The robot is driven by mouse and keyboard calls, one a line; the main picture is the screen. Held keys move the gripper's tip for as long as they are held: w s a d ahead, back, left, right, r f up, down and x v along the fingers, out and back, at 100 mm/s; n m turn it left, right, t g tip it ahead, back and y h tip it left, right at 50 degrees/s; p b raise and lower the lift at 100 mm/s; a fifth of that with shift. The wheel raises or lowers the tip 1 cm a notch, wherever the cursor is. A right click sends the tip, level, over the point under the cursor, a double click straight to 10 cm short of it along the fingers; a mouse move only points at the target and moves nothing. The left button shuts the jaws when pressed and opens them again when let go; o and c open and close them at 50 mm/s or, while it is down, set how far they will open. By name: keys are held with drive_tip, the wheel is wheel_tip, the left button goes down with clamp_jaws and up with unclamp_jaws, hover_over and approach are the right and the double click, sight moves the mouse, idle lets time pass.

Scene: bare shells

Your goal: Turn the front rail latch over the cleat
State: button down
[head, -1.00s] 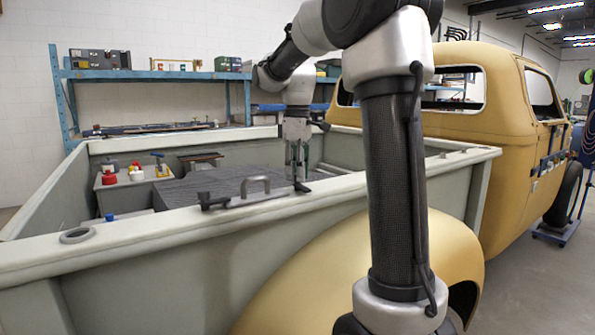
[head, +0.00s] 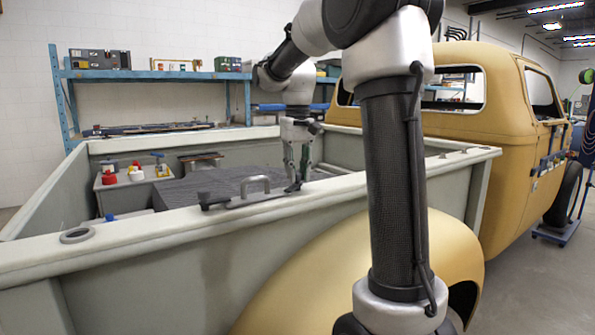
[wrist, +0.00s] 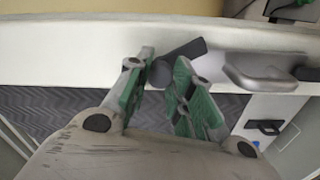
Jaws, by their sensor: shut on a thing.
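The front rail latch is a short dark bar (head: 293,188) on the pale near rail of the truck bed, at the right end of a grey handled plate. In the wrist view the latch (wrist: 183,60) lies slantwise across the rail, one rounded end between the green finger pads. My gripper (head: 299,180) reaches down to the rail and is shut on the latch; in the wrist view its fingers (wrist: 163,75) stand on either side of that end. The grey arched handle (head: 256,184) is just left of it. I cannot make out the cleat as a separate part.
Another dark fitting (head: 207,200) sits at the plate's left end. A grey ring (head: 76,235) lies farther left on the rail (head: 150,226). Inside the bed are a ribbed dark cover (head: 180,190) and red-capped items (head: 108,178). The yellow cab (head: 480,90) stands right.

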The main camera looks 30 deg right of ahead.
drive_tip(key=m, duration=0.6)
drive_tip(key=shift+m, duration=0.3)
idle(0.5)
drive_tip(key=c, duration=1.2)
unclamp_jaws()
wheel_tip(320, 180, up, 12)
